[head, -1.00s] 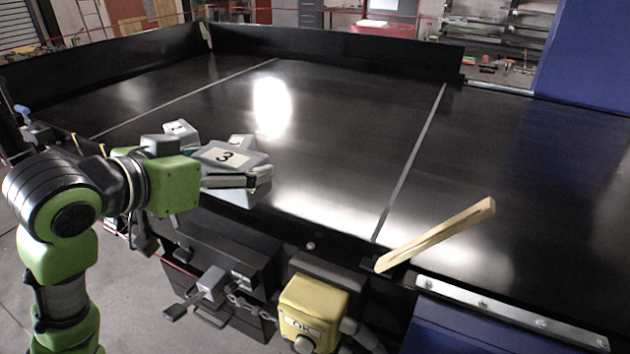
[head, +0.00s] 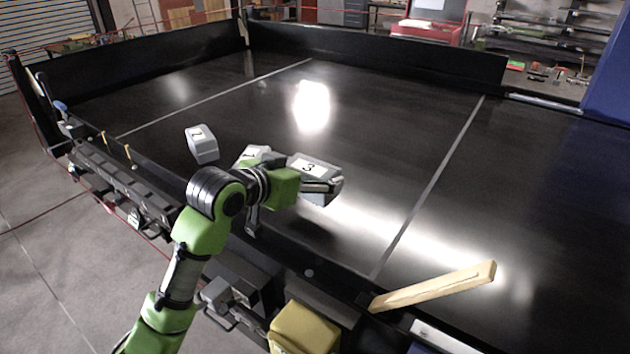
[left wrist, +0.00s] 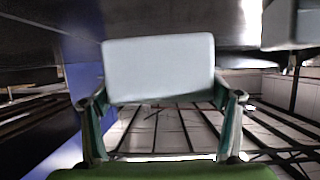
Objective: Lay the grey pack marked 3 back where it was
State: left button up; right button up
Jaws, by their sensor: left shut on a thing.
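The grey pack marked 3 (head: 312,163) is in my left gripper (head: 318,186), over the near middle part of the black belt. The "3" label faces up. In the left wrist view the pack's plain grey face (left wrist: 158,68) sits between the two fingers of my left gripper (left wrist: 161,112). Whether its underside touches the belt is hidden. A grey pack marked 2 (head: 203,150) stands on the belt to the left. Another grey pack, apparently marked 1 (head: 250,155), is just left of the held pack, partly hidden by my arm. My right gripper is not in view.
The black belt (head: 400,130) is clear behind and to the right of the held pack. A yellow box (head: 303,330) is in front. A dark wall (head: 380,60) closes the far side.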

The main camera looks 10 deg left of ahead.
pick_arm(q)
jog(key=shift+w+d+f+p, duration=0.15)
jog(key=shift+w+f+p, duration=0.15)
jog(key=shift+w+f, duration=0.55)
notch_tip(320, 180, down, 3)
jog(key=shift+f+p, duration=0.1)
jog(key=shift+p, duration=0.3)
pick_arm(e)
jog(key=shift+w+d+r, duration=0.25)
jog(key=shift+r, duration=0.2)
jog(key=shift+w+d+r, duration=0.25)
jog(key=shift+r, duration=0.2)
pick_arm(q)
jog(key=shift+f, duration=0.15)
jog(key=shift+f, duration=0.15)
jog(key=o, duration=1.4)
jog(key=shift+o, duration=0.2)
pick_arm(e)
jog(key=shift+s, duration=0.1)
